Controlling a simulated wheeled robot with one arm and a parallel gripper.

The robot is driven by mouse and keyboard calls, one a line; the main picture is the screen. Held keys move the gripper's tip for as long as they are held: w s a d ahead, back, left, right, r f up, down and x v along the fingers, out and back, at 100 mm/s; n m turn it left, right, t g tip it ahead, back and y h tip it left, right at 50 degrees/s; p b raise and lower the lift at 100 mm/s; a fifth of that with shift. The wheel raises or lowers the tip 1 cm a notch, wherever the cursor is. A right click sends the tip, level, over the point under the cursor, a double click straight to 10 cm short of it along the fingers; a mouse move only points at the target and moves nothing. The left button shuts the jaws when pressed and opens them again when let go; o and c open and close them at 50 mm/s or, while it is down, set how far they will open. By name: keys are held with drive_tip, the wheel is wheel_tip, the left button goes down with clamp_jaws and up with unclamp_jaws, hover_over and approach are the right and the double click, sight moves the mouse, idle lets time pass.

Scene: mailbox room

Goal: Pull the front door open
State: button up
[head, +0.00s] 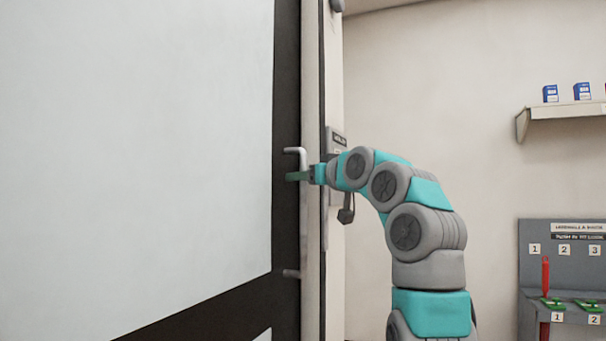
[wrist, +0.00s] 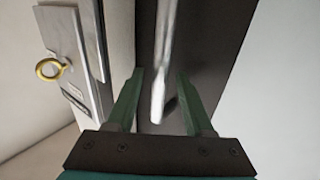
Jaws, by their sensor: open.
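The front door (head: 140,130) fills the left of the head view, a pale panel in a dark frame. A metal bar handle (head: 303,155) stands out near its right edge. In the wrist view, the handle (wrist: 162,60) comes down from the top, its rounded end between the two green fingers. My gripper (head: 294,176) is at the upper part of the handle in the head view. It is open, with a finger on either side of the bar in the wrist view (wrist: 160,88). I cannot tell whether either finger touches it.
A metal plate with a brass ring (wrist: 52,68) is left of the fingers in the wrist view. A wall shelf (head: 565,111) holds small blue boxes at the right. Below it is a grey numbered panel (head: 535,265) with red and green parts.

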drive_tip(key=shift+w+a, duration=0.15)
drive_tip(key=shift+w, duration=0.05)
drive_tip(key=shift+c, duration=0.3)
clamp_jaws()
idle(1.0)
